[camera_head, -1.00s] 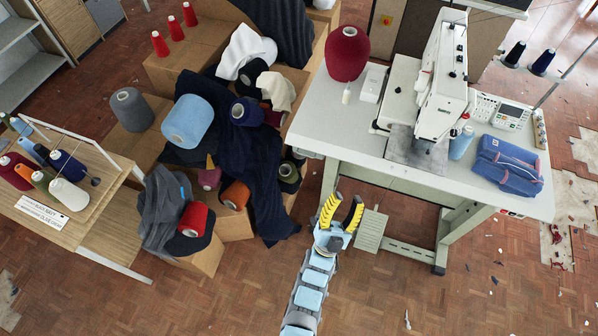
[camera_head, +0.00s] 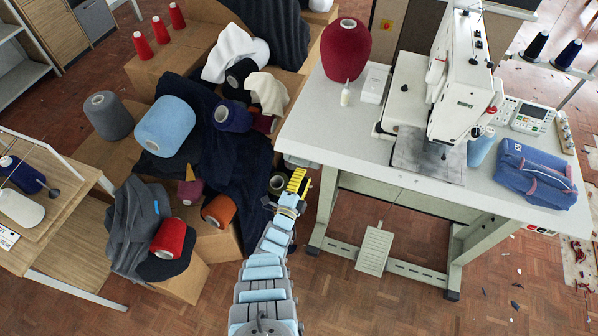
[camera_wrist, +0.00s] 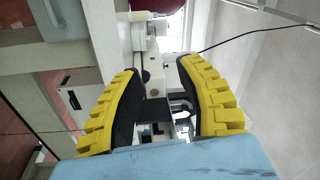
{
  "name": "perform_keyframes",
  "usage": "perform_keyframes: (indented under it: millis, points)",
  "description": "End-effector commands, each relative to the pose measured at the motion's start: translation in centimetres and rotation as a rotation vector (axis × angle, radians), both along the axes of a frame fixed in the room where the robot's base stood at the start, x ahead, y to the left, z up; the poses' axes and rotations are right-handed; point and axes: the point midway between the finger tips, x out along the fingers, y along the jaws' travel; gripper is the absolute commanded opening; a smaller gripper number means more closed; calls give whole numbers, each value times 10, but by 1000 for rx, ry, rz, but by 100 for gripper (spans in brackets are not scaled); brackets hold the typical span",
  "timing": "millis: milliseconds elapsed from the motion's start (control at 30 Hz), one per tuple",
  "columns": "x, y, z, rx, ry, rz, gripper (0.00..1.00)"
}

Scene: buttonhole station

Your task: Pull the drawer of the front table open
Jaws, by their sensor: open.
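The front table (camera_head: 330,135) is a pale grey-white sewing table with a light metal frame, on the right of the head view. No drawer front or handle can be made out clearly under its top in the head view. The wrist view shows a pale panel with a small dark fitting (camera_wrist: 72,99) on the left; I cannot tell if it is the drawer. My gripper (camera_head: 298,182) is beside the table's left front corner, with its yellow-backed fingers pointing up in the head view. In the wrist view the gripper (camera_wrist: 163,75) is open, with nothing held between its fingers.
A white sewing machine (camera_head: 462,85), a maroon yarn cone (camera_head: 346,52) and a blue pouch (camera_head: 537,176) are on the tabletop. Boxes with cones and a dark cloth (camera_head: 240,165) lie close left of my gripper. A pedal (camera_head: 375,251) is under the table.

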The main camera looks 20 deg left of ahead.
Motion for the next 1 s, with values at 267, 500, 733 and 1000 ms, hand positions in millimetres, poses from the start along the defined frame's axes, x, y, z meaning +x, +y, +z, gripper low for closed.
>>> perform_keyframes:
  millis: [267, 500, 733, 1000]
  points:
    - [-8, 47, -74, 147, 197, 43, 37]
    - [-24, 61, -102, 223, 307, 38, 37]
    - [-29, 64, -108, 243, 340, 33, 37]
    - [-7, 64, -114, 246, 336, 31, 37]
